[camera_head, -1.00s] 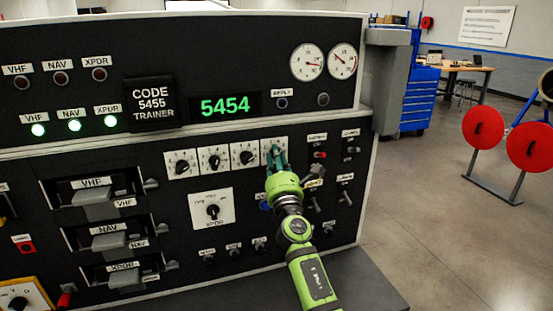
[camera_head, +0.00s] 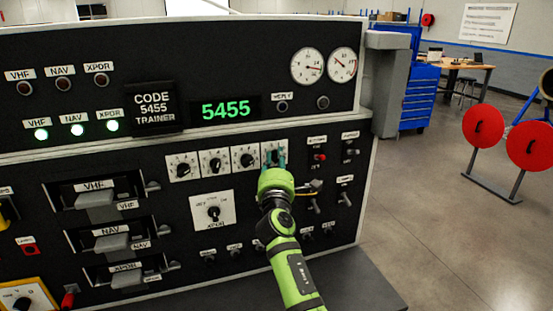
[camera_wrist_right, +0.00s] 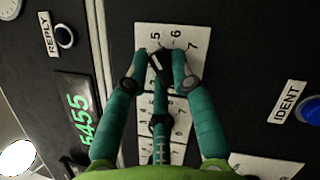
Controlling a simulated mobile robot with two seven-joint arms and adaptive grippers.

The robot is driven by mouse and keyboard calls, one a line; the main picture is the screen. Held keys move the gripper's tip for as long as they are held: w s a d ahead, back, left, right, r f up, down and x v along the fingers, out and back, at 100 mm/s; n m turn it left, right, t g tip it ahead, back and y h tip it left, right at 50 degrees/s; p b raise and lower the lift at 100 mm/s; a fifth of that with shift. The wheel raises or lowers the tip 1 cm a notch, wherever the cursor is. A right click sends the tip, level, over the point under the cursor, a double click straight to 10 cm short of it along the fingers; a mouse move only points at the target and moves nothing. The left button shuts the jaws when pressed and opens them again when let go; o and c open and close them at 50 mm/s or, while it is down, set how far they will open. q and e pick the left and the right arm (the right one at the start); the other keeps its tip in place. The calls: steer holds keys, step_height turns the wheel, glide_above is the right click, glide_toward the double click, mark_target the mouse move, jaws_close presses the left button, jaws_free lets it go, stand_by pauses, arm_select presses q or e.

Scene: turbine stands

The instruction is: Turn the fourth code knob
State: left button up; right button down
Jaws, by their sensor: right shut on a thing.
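The fourth code knob (camera_wrist_right: 160,66) is a black knob on a white numbered plate, rightmost in a row on the black panel. My right gripper (camera_head: 274,158) reaches up to it from below in the head view, hiding much of the knob. In the right wrist view my gripper's teal fingers (camera_wrist_right: 160,72) are closed on the knob, one on each side. My left gripper is not in view.
The other code knobs (camera_head: 214,161) stand in a row left of my gripper. The XPDR knob (camera_head: 213,212) is below them. Toggle switches (camera_head: 315,206) sit close on the right. A blue IDENT button (camera_wrist_right: 308,110) shows in the wrist view.

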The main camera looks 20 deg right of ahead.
steer(key=shift+m, duration=0.4)
steer(key=c, duration=1)
jaws_free()
steer(key=shift+c, duration=0.2)
steer(key=shift+s, duration=0.1)
steer(key=v, duration=0.7)
steer(key=shift+s, duration=0.2)
steer(key=shift+a, duration=0.1)
